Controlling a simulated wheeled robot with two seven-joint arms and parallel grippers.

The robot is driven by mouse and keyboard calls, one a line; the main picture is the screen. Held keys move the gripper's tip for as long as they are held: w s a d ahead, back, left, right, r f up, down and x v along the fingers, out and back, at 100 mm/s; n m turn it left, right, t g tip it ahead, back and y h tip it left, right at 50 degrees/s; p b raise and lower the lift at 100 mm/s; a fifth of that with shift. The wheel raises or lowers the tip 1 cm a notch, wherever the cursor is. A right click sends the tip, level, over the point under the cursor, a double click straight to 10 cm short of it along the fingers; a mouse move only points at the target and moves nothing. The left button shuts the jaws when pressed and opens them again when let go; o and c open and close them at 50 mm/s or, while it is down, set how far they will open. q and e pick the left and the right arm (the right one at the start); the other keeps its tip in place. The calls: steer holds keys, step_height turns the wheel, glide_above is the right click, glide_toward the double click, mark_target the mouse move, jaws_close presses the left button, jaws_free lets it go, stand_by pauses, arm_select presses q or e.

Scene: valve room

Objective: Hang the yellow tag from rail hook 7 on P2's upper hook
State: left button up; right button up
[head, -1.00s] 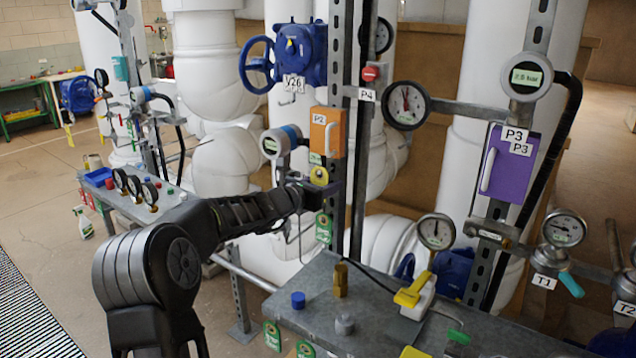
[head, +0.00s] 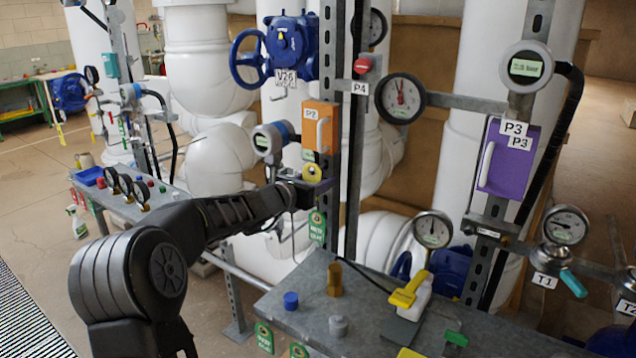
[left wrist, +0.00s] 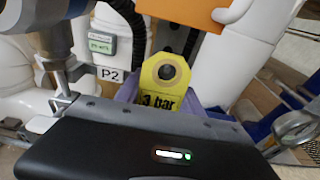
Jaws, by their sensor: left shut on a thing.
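The yellow tag (head: 312,172) is held upright in my left gripper (head: 312,187), just below the orange box (head: 320,128) with the P2 label. In the left wrist view the tag (left wrist: 165,84) rises from between the jaws and reads "3 bar"; it has a round hole near its top with something dark showing in it. My right gripper is out of view.
A dark vertical post (head: 327,60) stands right behind the gripper. A green tag (head: 317,228) hangs below it. The grey shelf (head: 300,325) in front carries a brass fitting (head: 335,280), a blue cap (head: 291,301) and a yellow-handled valve (head: 410,290).

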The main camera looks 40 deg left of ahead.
arm_select(q)
steer(key=shift+s+d+b, duration=0.15)
steer(key=shift+s+b, duration=0.25)
steer(key=shift+s, duration=0.7)
steer(key=shift+s, duration=0.15)
steer(key=shift+s, duration=0.2)
steer(key=shift+s+b, duration=0.7)
steer(key=shift+s, duration=2)
